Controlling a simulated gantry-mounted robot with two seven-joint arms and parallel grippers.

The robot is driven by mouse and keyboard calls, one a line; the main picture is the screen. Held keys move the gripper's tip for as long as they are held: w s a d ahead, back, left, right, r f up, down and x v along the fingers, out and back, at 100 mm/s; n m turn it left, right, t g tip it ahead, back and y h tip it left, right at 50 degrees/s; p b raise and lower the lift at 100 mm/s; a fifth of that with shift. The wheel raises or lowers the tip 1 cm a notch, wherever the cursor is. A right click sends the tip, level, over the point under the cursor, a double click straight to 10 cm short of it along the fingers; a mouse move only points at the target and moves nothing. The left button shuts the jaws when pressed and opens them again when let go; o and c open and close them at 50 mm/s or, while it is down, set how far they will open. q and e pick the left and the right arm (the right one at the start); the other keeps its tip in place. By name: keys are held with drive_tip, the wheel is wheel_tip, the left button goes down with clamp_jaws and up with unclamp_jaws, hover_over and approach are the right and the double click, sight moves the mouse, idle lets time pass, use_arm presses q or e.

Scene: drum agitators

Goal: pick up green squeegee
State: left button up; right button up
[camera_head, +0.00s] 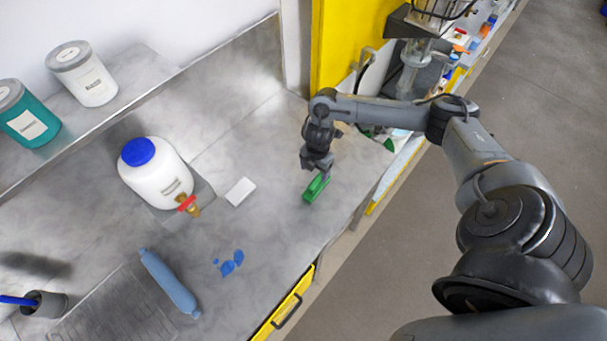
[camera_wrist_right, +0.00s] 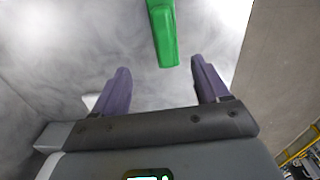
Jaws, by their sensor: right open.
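The green squeegee (camera_head: 315,188) lies on the grey countertop (camera_head: 270,235), right of the white block. My right gripper (camera_head: 318,172) is just above it in the head view and partly covers its upper end. In the right wrist view the green squeegee (camera_wrist_right: 163,32) shows at the top, ahead of the fingertips and roughly midway between them. The fingers of my right gripper (camera_wrist_right: 158,80) are spread wide with nothing between them. My left gripper is not in view.
A white jug (camera_head: 155,172) with a blue cap and a white block (camera_head: 240,191) stand left of the squeegee. A blue bottle-like object (camera_head: 170,283) and blue spots (camera_head: 230,263) are nearer the front. A yellow panel (camera_head: 345,45) rises behind. The counter's right edge is close to the squeegee.

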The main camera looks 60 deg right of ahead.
sight(317, 180)
drive_tip(key=shift+w+d+f, duration=0.1)
drive_tip(key=shift+d+f, duration=0.4)
drive_tip(key=shift+d, duration=0.3)
drive_tip(key=f, duration=0.4)
drive_tip(key=shift+s+a, duration=0.1)
drive_tip(key=shift+s, duration=0.1)
drive_tip(key=shift+s+a+f+p, duration=0.15)
drive_tip(key=shift+f+p, duration=0.1)
drive_tip(key=shift+f, duration=0.9)
drive_tip(key=shift+s+a+f+p, duration=0.1)
drive_tip(key=shift+f+p, duration=0.15)
drive_tip(key=shift+f, duration=1.4)
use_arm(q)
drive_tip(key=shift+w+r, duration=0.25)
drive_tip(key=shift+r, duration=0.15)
use_arm(e)
drive_tip(key=shift+c, duration=0.4)
drive_tip(key=c, duration=1.1)
drive_tip(key=shift+c, duration=0.2)
drive_tip(key=shift+r, duration=0.2)
